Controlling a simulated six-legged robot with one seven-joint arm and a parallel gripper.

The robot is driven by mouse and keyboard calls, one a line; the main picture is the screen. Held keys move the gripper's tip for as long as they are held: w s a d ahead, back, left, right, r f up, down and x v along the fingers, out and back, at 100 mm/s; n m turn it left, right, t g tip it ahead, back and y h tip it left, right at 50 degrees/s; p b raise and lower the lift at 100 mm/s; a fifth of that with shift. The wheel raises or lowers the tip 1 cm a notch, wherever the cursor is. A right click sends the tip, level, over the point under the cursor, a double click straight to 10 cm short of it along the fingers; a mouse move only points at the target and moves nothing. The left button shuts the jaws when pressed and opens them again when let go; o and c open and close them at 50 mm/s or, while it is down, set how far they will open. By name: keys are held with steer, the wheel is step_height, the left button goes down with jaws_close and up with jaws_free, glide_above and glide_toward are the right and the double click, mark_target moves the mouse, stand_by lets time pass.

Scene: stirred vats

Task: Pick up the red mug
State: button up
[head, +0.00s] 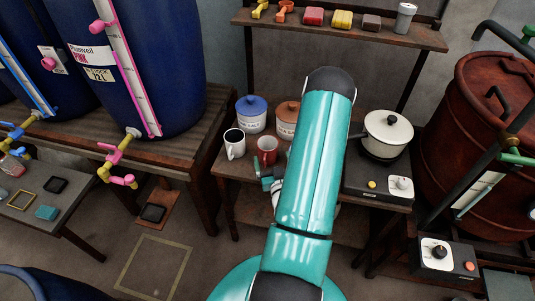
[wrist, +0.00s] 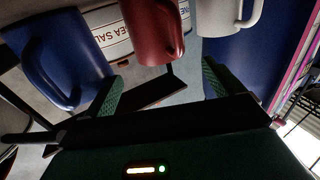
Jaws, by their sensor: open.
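The red mug (head: 267,149) stands upright on the wooden bench beside a white mug (head: 234,145). In the wrist view, the red mug (wrist: 150,28) appears upside down at the top, cut off by the edge. My gripper (wrist: 161,78) is open and empty, its two green fingers spread apart. The mug is just beyond the fingertips and lies roughly between them across the picture. In the head view, my gripper (head: 268,176) is at the near side of the red mug, partly hidden by my teal arm.
The white mug (wrist: 228,17) and a blue mug (wrist: 62,55) flank the red mug in the wrist view. Behind are a blue-lidded jar (head: 251,116) and a terracotta jar (head: 286,119). A pot (head: 387,133) sits on a hotplate at right. A shelf (head: 350,31) hangs above.

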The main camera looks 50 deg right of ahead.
mark_target(270, 151)
steer(key=x, duration=0.6)
steer(key=shift+w+d, duration=0.2)
steer(key=shift+w, duration=0.05)
steer(key=c, duration=1.4)
steer(key=shift+c, duration=0.2)
